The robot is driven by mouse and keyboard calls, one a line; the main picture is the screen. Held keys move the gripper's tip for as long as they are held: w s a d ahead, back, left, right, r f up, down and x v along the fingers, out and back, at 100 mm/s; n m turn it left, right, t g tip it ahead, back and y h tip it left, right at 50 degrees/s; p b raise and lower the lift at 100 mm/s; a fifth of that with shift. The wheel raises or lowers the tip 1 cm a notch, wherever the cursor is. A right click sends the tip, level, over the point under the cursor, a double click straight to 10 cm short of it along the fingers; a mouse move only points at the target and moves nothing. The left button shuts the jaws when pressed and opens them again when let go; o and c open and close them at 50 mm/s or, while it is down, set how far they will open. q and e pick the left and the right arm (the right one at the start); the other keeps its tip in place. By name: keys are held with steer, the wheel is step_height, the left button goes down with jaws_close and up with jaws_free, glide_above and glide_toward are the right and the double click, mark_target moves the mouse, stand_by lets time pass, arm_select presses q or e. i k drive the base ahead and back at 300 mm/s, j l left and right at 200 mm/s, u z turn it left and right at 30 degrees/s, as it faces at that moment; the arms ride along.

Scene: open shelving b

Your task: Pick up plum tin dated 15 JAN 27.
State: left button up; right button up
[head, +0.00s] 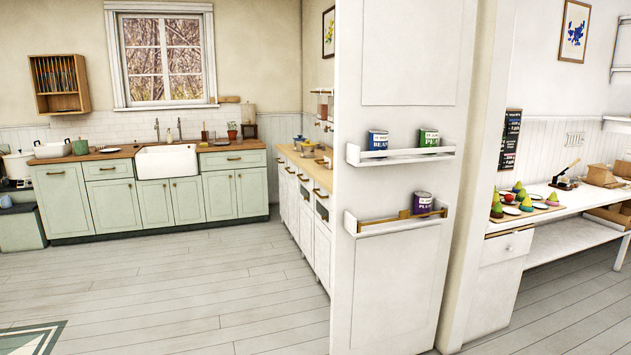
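A purple tin (422,203) with a label that seems to read PLUM stands on the lower small white shelf (376,226) on the white panel. A brass-coloured bar runs across the front of that shelf, at the tin's lower part. Any date on the tin is too small to read. Neither of my grippers is in view.
An upper white shelf (402,161) holds a blue tin (378,140) and a green tin (429,138). The white panel (399,285) stands upright, with open plank floor (190,285) to its left. A white table (565,212) with several small coloured things is at the right.

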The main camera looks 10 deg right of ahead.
mark_target(423, 199)
steer(key=i+l+z, duration=0.1)
steer(key=i+l, duration=0.15)
steer(key=i, duration=0.2)
steer(key=i+l, duration=0.2)
steer(key=i, duration=0.3)
steer(key=i+l+z, duration=0.15)
steer(key=i, duration=0.3)
